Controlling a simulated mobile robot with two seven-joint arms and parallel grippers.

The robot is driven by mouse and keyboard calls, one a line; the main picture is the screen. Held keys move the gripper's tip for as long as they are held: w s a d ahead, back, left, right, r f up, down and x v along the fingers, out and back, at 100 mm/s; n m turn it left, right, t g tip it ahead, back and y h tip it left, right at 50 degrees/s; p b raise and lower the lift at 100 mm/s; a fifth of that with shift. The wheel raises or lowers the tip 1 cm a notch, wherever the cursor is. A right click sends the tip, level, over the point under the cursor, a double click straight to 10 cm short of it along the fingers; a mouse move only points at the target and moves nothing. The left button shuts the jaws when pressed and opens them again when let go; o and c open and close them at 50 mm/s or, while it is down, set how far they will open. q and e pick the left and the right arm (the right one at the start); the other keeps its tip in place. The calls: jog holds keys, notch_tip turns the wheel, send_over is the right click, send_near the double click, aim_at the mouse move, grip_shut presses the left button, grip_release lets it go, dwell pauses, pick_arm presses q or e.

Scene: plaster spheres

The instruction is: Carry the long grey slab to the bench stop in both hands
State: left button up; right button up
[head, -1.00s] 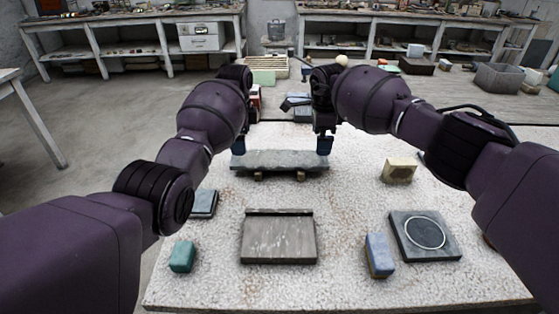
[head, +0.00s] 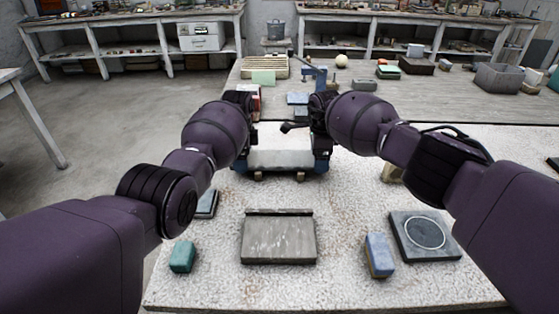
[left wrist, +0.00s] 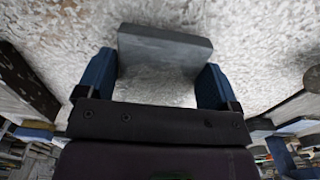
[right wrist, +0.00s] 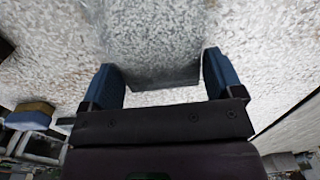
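The long grey slab (head: 280,160) lies level on two small wooden blocks (head: 258,176) in the head view. My left gripper (head: 239,164) is at its left end; in the left wrist view the slab end (left wrist: 165,45) shows between the blue fingertips. My right gripper (head: 322,164) is at its right end; in the right wrist view the slab end (right wrist: 150,45) reaches between the fingertips. Both grippers look open, with narrow gaps beside the slab. A grey board with a raised strip along its far edge, apparently the bench stop (head: 278,240), lies nearer me.
A green block (head: 182,257) lies left of the board and a blue block (head: 379,255) right of it. A dark square plate with a pale ring (head: 424,236) is further right. Speckled tabletop is clear between slab and board.

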pick_arm(q)
jog(key=c, duration=1.2)
pick_arm(e)
jog(key=c, duration=1.2)
pick_arm(q)
jog(key=shift+r, duration=0.15)
pick_arm(e)
jog(key=shift+r, duration=0.15)
